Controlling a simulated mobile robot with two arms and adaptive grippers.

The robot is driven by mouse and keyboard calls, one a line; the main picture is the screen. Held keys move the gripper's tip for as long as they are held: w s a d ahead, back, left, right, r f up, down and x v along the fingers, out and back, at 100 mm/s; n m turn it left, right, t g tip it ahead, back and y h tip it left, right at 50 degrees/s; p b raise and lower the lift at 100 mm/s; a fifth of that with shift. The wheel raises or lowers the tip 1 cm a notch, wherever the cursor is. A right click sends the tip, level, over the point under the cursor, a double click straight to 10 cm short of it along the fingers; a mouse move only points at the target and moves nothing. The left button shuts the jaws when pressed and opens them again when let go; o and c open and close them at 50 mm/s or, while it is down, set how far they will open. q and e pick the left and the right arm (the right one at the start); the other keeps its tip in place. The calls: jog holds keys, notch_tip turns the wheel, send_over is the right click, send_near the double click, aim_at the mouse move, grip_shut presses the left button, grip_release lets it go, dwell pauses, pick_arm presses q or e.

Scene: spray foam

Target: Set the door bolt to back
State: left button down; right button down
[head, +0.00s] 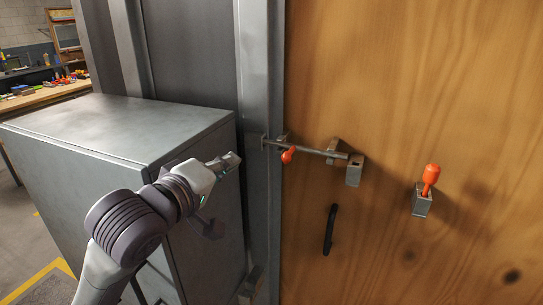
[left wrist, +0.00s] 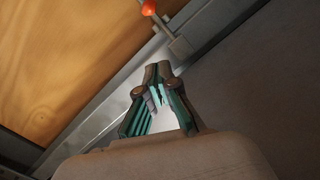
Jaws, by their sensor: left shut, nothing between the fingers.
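The door bolt (head: 325,153) is a grey metal rod lying level across the left edge of the wooden door (head: 400,80). Its orange handle (head: 288,155) hangs near the rod's left end, by the grey metal frame (head: 262,100). The rod's left end reaches a bracket on the frame. The orange handle also shows at the top of the left wrist view (left wrist: 149,8). My left gripper (head: 232,160) is shut and empty, left of the bolt and apart from it, in front of the frame. Its fingers show in the left wrist view (left wrist: 158,75). My right gripper is not in view.
A grey metal cabinet (head: 90,125) stands at the left, behind my left arm. A black door handle (head: 330,230) sits below the bolt. A second orange-handled part in a grey holder (head: 422,203) is on the door at right. A cluttered workbench (head: 45,93) is far left.

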pick_arm(q)
jog(key=w+d+f+p, duration=0.3)
jog(key=w+d+p, duration=0.2)
jog(key=w+d, duration=0.2)
jog(key=shift+w, duration=0.85)
jog(key=shift+w, duration=0.1)
jog(key=s+d, duration=0.2)
jog(key=d, duration=0.4)
jog(key=shift+d, duration=0.25)
jog(key=shift+s+r+p, duration=0.1)
jog(key=shift+p, duration=0.2)
